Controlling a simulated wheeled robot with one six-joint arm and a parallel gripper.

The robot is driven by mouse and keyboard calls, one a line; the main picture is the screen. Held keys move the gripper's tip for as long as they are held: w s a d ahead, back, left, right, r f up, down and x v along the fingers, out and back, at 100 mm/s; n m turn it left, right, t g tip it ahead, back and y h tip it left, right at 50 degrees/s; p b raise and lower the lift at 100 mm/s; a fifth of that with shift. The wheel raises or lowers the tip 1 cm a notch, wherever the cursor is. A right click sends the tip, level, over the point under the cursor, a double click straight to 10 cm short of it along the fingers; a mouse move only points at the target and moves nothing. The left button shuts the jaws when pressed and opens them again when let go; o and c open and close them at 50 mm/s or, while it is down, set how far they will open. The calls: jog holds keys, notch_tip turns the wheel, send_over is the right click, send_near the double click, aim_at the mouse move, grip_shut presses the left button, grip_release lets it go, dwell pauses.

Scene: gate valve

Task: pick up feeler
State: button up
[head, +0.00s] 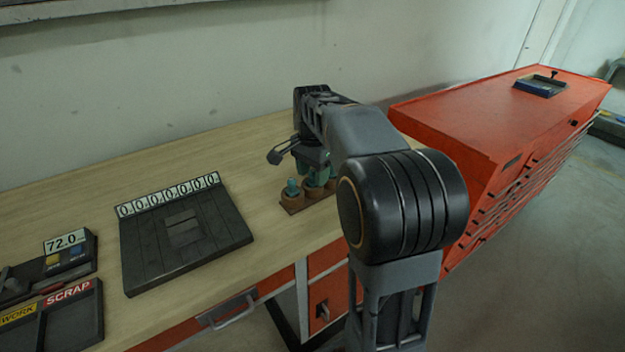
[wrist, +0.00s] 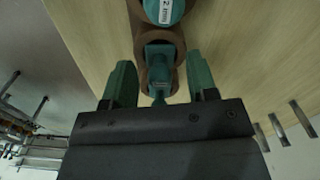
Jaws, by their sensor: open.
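Teal-topped feelers stand upright in a brown rack (head: 290,208) on the wooden bench. In the head view one feeler (head: 291,187) shows at the rack's left end, with more teal beside it, partly hidden by my gripper (head: 317,168). In the wrist view my gripper (wrist: 160,82) has its two teal fingers apart, one on each side of a feeler (wrist: 158,52) in its brown socket. A gap shows on both sides, so the fingers do not look closed on it. Another feeler (wrist: 163,10), labelled with "2 mm" partly readable, stands just beyond.
A dark slotted tray (head: 155,262) with a row of "0" labels lies left of the rack. A "72.0" display (head: 66,241) and WORK/SCRAP bins (head: 72,315) are farther left. A red tool cabinet (head: 470,115) stands right. The bench behind the rack is clear.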

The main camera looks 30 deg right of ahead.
grip_shut()
dwell(0.5)
